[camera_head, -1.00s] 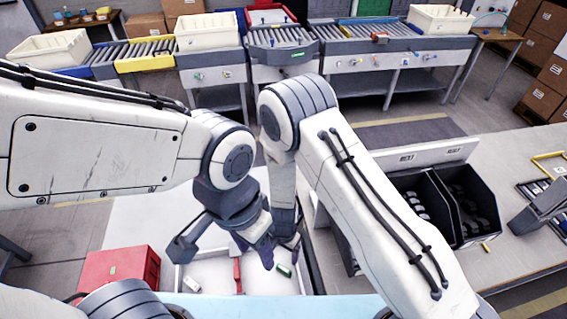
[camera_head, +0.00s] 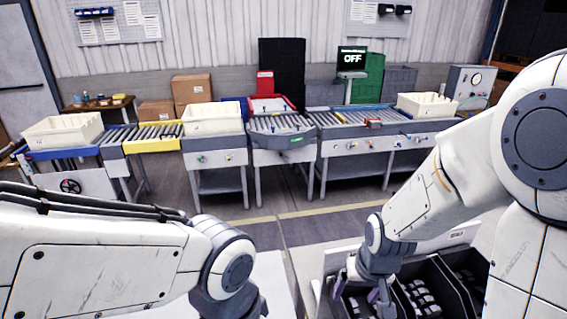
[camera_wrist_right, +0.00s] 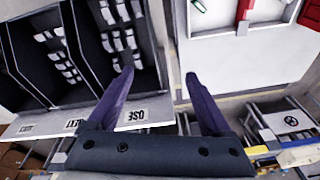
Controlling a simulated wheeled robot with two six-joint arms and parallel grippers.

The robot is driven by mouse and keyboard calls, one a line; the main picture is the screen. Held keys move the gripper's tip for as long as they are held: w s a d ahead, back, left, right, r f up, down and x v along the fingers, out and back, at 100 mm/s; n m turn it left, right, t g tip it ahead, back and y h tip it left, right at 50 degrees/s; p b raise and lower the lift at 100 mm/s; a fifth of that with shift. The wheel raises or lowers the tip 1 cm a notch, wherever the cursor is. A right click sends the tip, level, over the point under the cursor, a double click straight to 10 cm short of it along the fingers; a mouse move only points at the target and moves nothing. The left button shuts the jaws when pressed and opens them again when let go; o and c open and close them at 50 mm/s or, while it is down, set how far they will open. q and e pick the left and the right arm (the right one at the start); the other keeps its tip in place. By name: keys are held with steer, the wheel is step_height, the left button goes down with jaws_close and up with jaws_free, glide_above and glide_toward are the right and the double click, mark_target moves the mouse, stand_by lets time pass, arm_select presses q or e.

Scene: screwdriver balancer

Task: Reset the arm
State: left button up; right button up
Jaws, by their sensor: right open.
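My right gripper (camera_head: 364,296) is at the lower right of the head view, over the left part of the black bins (camera_head: 440,268). In the right wrist view its two purple fingers (camera_wrist_right: 158,82) stand apart with nothing between them. My left arm comes in from the lower left of the head view. Its gripper is below the picture edge.
The black bins (camera_wrist_right: 85,15) hold several small pale and dark parts. A white tray (camera_wrist_right: 275,27) with a red item (camera_wrist_right: 243,10) lies at the wrist view's upper right. Roller conveyors with cream crates (camera_head: 212,120) stand at the back. Floor lies between.

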steer(key=s+d+r, duration=0.2)
steer(key=d+r, duration=0.1)
steer(key=s+a+f+n+g+b, duration=0.2)
steer(key=s+a+f+n+b, duration=0.6)
steer(key=s+a+b, duration=0.5)
steer(key=shift+s+a+f+b, duration=0.3)
steer(key=shift+s+f+b, duration=0.1)
steer(key=shift+f+b, duration=1.05)
steer(key=shift+r, duration=0.1)
